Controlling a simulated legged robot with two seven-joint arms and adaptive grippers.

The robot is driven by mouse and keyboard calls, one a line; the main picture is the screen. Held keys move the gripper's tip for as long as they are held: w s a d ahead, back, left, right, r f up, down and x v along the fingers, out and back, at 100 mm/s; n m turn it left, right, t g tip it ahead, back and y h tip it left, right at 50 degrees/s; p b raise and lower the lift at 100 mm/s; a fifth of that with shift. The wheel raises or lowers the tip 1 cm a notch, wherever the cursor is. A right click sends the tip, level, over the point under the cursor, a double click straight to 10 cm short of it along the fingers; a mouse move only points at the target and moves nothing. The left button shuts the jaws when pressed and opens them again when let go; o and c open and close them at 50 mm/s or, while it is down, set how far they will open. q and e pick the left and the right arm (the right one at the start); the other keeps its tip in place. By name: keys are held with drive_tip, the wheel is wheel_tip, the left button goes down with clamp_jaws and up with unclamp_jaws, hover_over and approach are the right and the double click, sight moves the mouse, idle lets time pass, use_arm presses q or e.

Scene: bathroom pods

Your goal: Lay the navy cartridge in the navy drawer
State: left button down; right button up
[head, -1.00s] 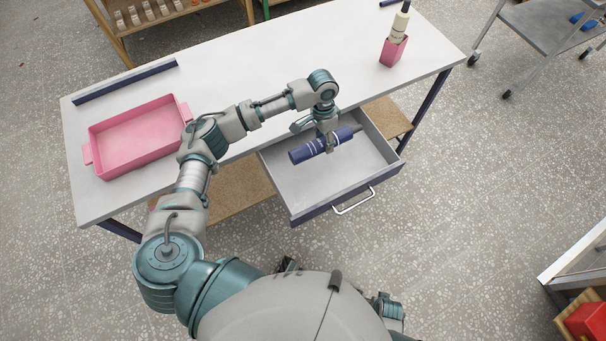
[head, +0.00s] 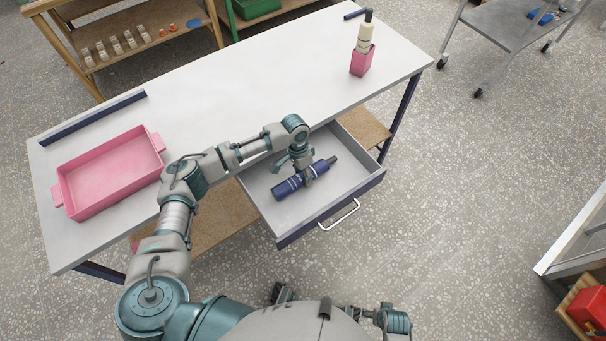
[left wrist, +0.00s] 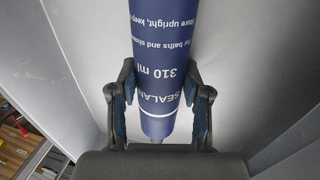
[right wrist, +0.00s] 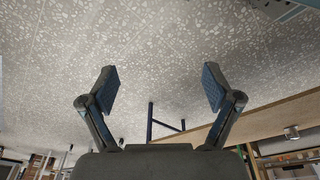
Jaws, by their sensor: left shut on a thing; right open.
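The navy cartridge (head: 288,188) has white bands and a grey nozzle. It lies lengthwise inside the open drawer (head: 258,215), which has a grey inside, a navy front and a silver handle. My left gripper (head: 306,178) is down in the drawer, shut around the cartridge near its nozzle end. In the left wrist view the cartridge (left wrist: 165,50) runs between the two fingers, with its white print showing. I cannot tell whether it touches the drawer floor. My right gripper (right wrist: 160,90) is open and empty over the speckled floor, away from the drawer.
A pink tray (head: 68,203) and a navy strip (head: 95,118) lie on the left of the white table (head: 225,85). A pink holder (head: 361,62) with a bottle stands at the right. A grey cart (head: 505,30) stands beyond. Free drawer floor lies right of the cartridge.

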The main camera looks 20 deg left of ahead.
use_arm(q)
drive_tip(key=shift+d, duration=0.2)
drive_tip(key=c, duration=0.5)
unclamp_jaws()
drive_tip(key=shift+d, duration=0.1)
use_arm(e)
drive_tip(key=shift+w+d+f, duration=0.1)
use_arm(q)
drive_tip(key=shift+a, duration=0.35)
use_arm(e)
drive_tip(key=shift+a, duration=0.25)
